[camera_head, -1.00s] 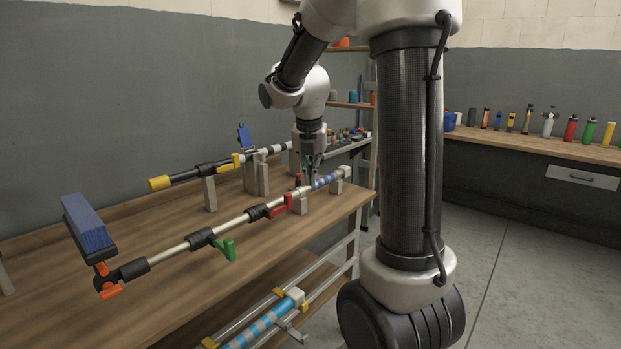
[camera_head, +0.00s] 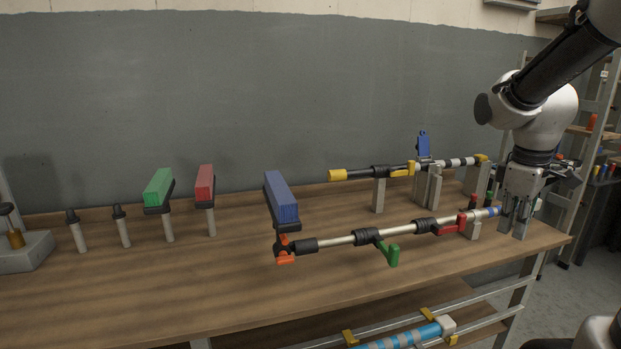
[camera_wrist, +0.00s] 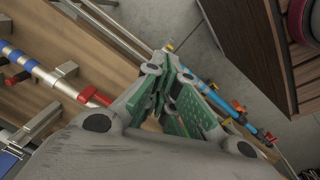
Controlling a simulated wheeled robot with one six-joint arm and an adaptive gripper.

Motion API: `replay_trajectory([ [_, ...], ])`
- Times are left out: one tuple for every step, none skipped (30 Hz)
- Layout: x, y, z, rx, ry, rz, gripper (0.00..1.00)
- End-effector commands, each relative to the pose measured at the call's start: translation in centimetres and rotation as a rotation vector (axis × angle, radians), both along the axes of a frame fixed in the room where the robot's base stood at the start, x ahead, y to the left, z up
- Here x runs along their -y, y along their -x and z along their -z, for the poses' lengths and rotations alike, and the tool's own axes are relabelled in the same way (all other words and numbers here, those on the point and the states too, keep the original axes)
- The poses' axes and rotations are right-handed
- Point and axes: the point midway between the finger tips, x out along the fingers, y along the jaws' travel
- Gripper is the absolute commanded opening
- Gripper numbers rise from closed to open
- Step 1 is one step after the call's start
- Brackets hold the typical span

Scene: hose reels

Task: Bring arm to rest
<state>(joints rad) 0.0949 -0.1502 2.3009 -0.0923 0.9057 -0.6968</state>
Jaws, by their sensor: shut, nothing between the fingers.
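My gripper (camera_head: 517,215) is at the right end of the wooden bench in the head view, pointing down beside the right end of a long pole (camera_head: 340,240) with green, red and orange fittings and a blue block (camera_head: 282,197) at its left end. In the wrist view my gripper (camera_wrist: 178,122) shows its green-padded fingers drawn together with nothing held. The pole's blue-banded section (camera_wrist: 42,72) lies to the left of the fingers there. Whether the fingers touch the pole cannot be told.
A second pole with a yellow end (camera_head: 345,174) rests on grey stands behind. Green (camera_head: 158,187) and red (camera_head: 205,183) blocks stand on posts at the left. A blue striped tube (camera_head: 405,337) lies on the lower rack. The bench's front left (camera_head: 130,300) is clear.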

Motion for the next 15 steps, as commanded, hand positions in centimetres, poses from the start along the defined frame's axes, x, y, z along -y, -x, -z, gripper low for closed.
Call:
replay_trajectory([
  [-0.7,1.8,-0.6,0.027,-0.024,0.149,0.00],
  [-1.1,2.9,-0.9,0.041,-0.040,0.245,0.00],
  [-1.7,4.5,-1.3,0.065,-0.064,0.370,0.00],
  [-2.1,5.7,-1.6,0.082,-0.082,0.458,0.00],
  [-2.5,6.8,-1.8,0.097,-0.100,0.531,0.00],
  [-2.9,8.1,-2.0,0.118,-0.123,0.606,0.00],
  [-3.3,8.9,-2.2,0.133,-0.139,0.646,0.00],
  [-3.6,9.7,-2.4,0.150,-0.154,0.672,0.00],
  [-3.9,10.6,-2.5,0.170,-0.169,0.683,0.00],
  [-4.1,11.1,-2.7,0.187,-0.178,0.678,0.00],
  [-4.2,11.6,-2.9,0.203,-0.186,0.672,0.00],
  [-4.4,12.1,-3.2,0.226,-0.197,0.663,0.00],
  [-4.5,12.3,-3.4,0.242,-0.203,0.659,0.00],
  [-4.6,12.5,-3.7,0.258,-0.208,0.653,0.00],
  [-4.7,12.7,-4.0,0.277,-0.216,0.647,0.00],
])
